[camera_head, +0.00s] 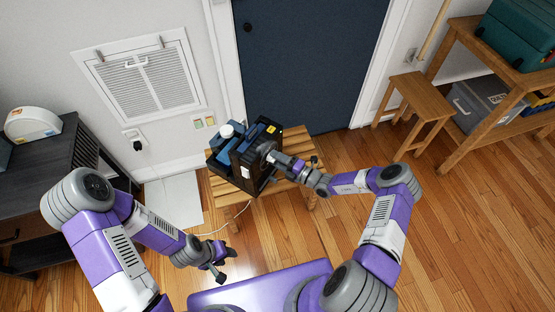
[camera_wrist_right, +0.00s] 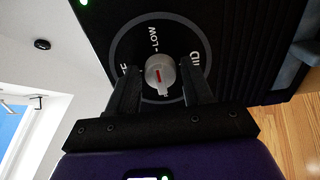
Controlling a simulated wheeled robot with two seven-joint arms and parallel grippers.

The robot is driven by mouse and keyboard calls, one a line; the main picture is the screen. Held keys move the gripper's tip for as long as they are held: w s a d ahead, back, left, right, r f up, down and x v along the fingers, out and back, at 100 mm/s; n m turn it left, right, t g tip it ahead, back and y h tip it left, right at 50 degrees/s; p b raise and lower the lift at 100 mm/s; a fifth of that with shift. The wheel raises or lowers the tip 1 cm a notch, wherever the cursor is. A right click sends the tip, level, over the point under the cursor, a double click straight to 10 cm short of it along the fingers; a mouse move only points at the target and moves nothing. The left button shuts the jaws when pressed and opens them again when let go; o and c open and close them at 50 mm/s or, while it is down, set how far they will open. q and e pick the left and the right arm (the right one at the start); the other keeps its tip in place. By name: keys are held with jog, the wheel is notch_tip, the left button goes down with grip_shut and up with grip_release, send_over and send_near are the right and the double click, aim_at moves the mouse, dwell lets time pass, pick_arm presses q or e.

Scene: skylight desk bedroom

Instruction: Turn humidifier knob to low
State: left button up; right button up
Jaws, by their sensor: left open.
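The humidifier (camera_head: 242,158) is a dark box standing on a slatted wooden stool. In the right wrist view its black panel carries a round dial (camera_wrist_right: 122,45) marked LOW and MID, with a third label partly hidden. A silver knob (camera_wrist_right: 160,70) with a red mark sits at the dial's centre; which label it points to is unclear. My right gripper (camera_wrist_right: 160,78) is at the panel, its two fingers on either side of the knob with small gaps showing. In the head view my right gripper (camera_head: 275,157) faces the humidifier's side. My left gripper (camera_head: 224,267) is open and empty above the floor.
The wooden stool (camera_head: 296,144) stands before a dark blue door (camera_head: 310,60). A white cable (camera_head: 222,228) hangs beside it. A dark cabinet (camera_head: 55,160) is at left; a small stool (camera_head: 418,98) and workbench (camera_head: 478,90) are at right.

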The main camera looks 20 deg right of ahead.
jog(key=shift+o, duration=0.8)
jog(key=p+v, duration=0.1)
jog(key=v, duration=0.6)
jog(key=shift+s+d+p, duration=0.2)
jog(key=shift+p, duration=0.2)
